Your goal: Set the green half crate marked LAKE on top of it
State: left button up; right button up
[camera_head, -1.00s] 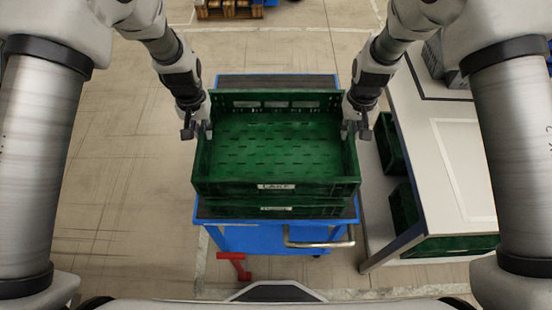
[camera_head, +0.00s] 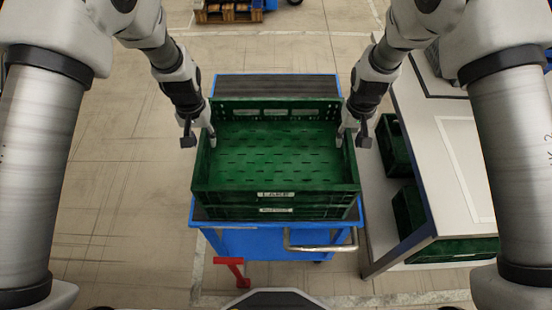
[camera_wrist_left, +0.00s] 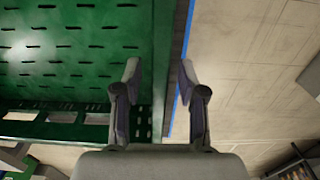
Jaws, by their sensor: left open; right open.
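The green half crate marked LAKE (camera_head: 276,194) sits level on top of another green crate (camera_head: 276,211) with its own white label, too small to read. The two crates look lined up at the front. The LAKE crate is empty. My left gripper (camera_head: 200,140) is open at its left wall; in the left wrist view the open fingers (camera_wrist_left: 159,75) stand on either side of the wall (camera_wrist_left: 162,50), with gaps showing. My right gripper (camera_head: 351,139) is open at the right wall. The lower crate is mostly hidden.
The crates stand on a blue cart (camera_head: 235,240) with a metal handle (camera_head: 318,245) and a red pedal (camera_head: 232,268). A white table (camera_head: 455,170) stands close on the right, with green crates (camera_head: 408,210) beneath it. Floor on the left is clear.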

jog(key=shift+r, duration=0.1)
pick_arm(q)
notch_tip(320, 180, up, 12)
pick_arm(e)
notch_tip(320, 180, up, 12)
dwell(0.3)
pick_arm(q)
jog(key=shift+f, duration=0.1)
pick_arm(e)
jog(key=shift+s, duration=0.1)
